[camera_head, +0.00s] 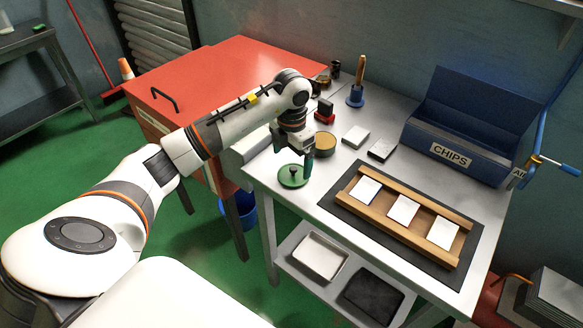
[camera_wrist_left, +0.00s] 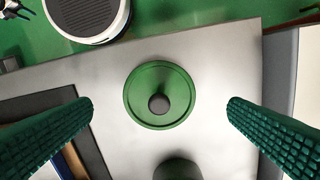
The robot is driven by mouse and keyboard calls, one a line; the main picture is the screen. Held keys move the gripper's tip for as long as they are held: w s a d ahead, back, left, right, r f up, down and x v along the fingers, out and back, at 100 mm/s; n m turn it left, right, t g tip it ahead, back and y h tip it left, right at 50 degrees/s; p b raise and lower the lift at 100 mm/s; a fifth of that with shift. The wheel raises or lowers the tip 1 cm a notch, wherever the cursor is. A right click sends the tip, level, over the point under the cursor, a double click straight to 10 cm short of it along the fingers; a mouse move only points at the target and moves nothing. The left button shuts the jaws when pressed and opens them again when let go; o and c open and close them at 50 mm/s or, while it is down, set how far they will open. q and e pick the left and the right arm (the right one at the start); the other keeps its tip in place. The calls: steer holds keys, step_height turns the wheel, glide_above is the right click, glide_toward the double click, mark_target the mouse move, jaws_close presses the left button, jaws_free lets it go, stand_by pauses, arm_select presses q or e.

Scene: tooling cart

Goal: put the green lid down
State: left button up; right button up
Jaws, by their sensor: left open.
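The green lid (camera_head: 292,177) is a round disc with a dark knob. It lies flat on the grey table (camera_head: 330,205) near its left front corner in the head view. In the left wrist view the lid (camera_wrist_left: 160,95) is centred on the bare metal top, knob facing the camera. My left gripper (camera_head: 307,160) is above the lid in the head view. Its two green ribbed fingers (camera_wrist_left: 160,115) stand wide apart on either side of the lid, not touching it. Nothing is between them at the fingertips. My right gripper is not in view.
A round tin (camera_head: 324,145) stands just behind the lid. A wooden rack (camera_head: 383,226) with white cards lies on a dark mat to the right. A blue CHIPS bin (camera_head: 450,155) stands at the back. A red cabinet (camera_head: 215,75) adjoins the table's left side.

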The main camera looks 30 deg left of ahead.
mark_target(291, 169)
arm_select(q)
step_height(291, 169, up, 8)
steer(key=b, duration=0.1)
steer(key=shift+f, duration=0.15)
steer(key=shift+s+f, duration=0.1)
stand_by(0.4)
